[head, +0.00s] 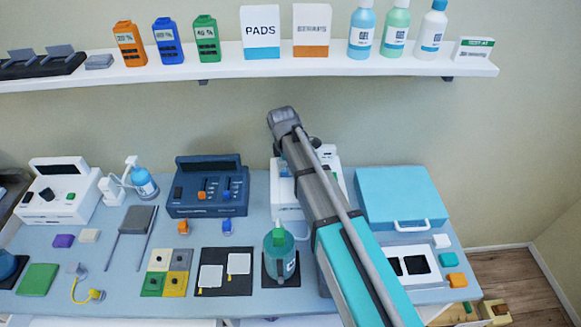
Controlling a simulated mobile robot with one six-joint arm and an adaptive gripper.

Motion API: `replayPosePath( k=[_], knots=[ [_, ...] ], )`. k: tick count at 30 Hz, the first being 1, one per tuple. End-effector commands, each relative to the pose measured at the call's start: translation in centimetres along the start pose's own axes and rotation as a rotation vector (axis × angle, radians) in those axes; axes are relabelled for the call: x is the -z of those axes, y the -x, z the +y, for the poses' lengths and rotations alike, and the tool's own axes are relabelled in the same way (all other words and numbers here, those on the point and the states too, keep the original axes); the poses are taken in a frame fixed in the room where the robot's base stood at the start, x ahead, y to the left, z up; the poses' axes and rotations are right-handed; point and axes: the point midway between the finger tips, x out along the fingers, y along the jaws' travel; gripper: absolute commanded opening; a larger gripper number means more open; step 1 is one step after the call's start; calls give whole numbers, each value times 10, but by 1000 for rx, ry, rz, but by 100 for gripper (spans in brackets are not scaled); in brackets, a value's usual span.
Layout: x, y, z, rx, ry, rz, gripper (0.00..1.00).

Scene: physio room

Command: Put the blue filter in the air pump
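No part is clearly marked as the blue filter. Another white unit with a blue-capped bottle (144,185) and a tube stands at the left. My arm crosses the view from the lower right to above the white device.
A blue case (402,197) and a white tray (410,253) stand on the right. A green bottle (280,258), a dark blue device (208,187) and a white machine (58,192) occupy the table. A shelf (335,67) with several bottles and boxes runs above.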

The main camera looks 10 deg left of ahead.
Motion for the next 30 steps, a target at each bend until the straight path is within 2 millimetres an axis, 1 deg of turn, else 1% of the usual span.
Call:
replayPosePath(
  k=[13, 14, 18, 20, 28, 29, 30],
  knots=[
    [0, -1, 0, 0, 0, 0, 0],
    [0, -1, 0, 0, 0, 0, 23],
    [0, -1, 0, 0, 0, 0, 49],
    [0, -1, 0, 0, 0, 0, 61],
    [0, -1, 0, 0, 0, 0, 62],
    [0, -1, 0, 0, 0, 0, 65],
    [0, -1, 0, 0, 0, 0, 73]
  ],
)
